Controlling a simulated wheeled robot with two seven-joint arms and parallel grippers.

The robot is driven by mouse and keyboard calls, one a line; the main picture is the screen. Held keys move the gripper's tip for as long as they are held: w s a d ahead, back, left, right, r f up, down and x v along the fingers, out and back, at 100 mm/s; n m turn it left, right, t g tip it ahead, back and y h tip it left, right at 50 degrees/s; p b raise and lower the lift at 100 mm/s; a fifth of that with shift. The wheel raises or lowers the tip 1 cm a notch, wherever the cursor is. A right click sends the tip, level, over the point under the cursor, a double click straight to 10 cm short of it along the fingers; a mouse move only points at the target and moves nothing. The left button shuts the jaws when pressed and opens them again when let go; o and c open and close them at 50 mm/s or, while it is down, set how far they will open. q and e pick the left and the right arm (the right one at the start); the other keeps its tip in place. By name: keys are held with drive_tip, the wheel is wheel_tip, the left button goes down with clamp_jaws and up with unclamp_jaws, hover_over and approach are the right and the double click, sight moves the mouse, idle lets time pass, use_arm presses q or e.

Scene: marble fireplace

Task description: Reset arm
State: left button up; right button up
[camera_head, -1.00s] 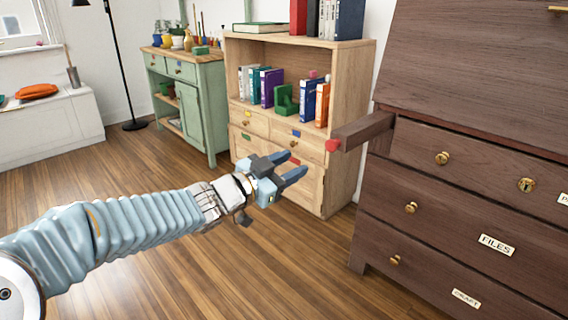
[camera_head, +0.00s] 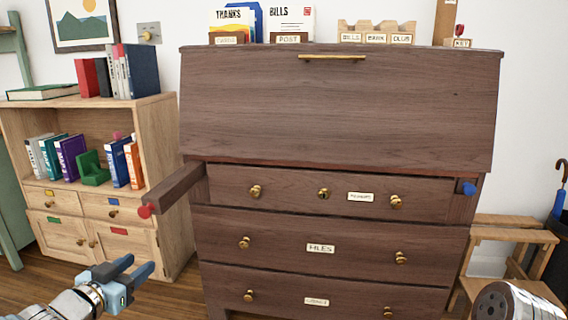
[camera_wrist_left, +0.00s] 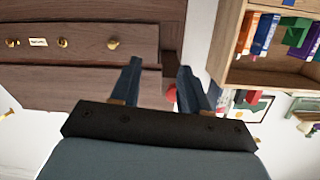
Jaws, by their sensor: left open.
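My left gripper (camera_head: 132,270) is at the lower left of the head view, open and empty, in front of the wooden bookcase and left of the dark desk. Its two blue-grey fingers also show in the left wrist view (camera_wrist_left: 158,82), spread apart with nothing between them. Part of my right arm (camera_head: 505,302) shows at the lower right corner of the head view. The right gripper itself is not in view.
The dark desk (camera_head: 340,110) fills the middle, with a support arm (camera_head: 180,187) sticking out at its left, red-tipped. A bookcase (camera_head: 158,135) stands left. A wooden step stool (camera_head: 508,236) and a dark bin with a blue umbrella (camera_head: 560,203) stand right.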

use_arm(q)
drive_tip(key=w+d+f+n+g+h+p, duration=0.1)
drive_tip(key=d+f+g+p, duration=0.15)
drive_tip(key=d+f, duration=0.55)
drive_tip(key=w+d+f+n+g+p, duration=0.1)
drive_tip(key=d+f+n+g, duration=0.2)
drive_tip(key=f, duration=0.9)
drive_tip(key=s+d+f+g+h+p, duration=0.1)
drive_tip(key=s+d+f+g+p, duration=0.2)
drive_tip(key=s+d+f+g, duration=0.6)
drive_tip(key=s+d+f, duration=0.4)
drive_tip(key=s+f, duration=0.3)
drive_tip(key=s, duration=0.1)
drive_tip(key=shift+s+d+n, duration=0.2)
drive_tip(key=shift+s+n, duration=0.05)
drive_tip(key=shift+n, duration=0.05)
